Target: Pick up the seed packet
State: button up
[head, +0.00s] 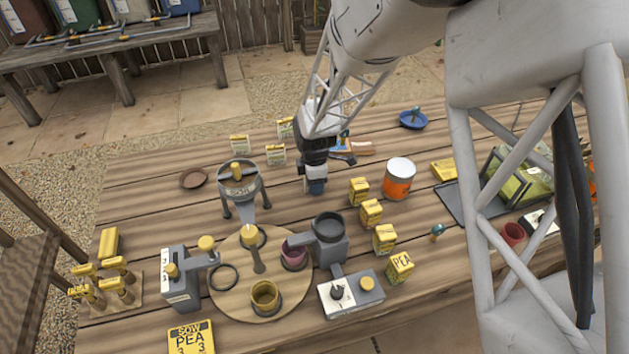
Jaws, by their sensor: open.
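Several small yellow packets stand in a slanting row on the wooden table, right of centre. The nearest packet (399,267) reads PEA; behind it are a second packet (385,239), a third packet (371,213) and the farthest packet (359,191). Paler yellow-and-white packets, such as this one (276,154), stand farther back on the left. I cannot tell which one the task means. My gripper (316,187) points down over the table, open and with nothing visible in it, left of the farthest yellow packet and apart from it. Its fingertips are small and hard to make out.
A round wooden board (232,300) with cups and a grey device (330,240) fills the near middle. A funnel stand (240,180) is left of my gripper. An orange-and-white tin (399,178) stands right. A yellow card (191,338) reads SOW PEA 3 3.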

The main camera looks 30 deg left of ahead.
jog(key=shift+c, duration=0.2)
grip_shut()
jog(key=shift+r, duration=0.15)
jog(key=shift+r, duration=4.85)
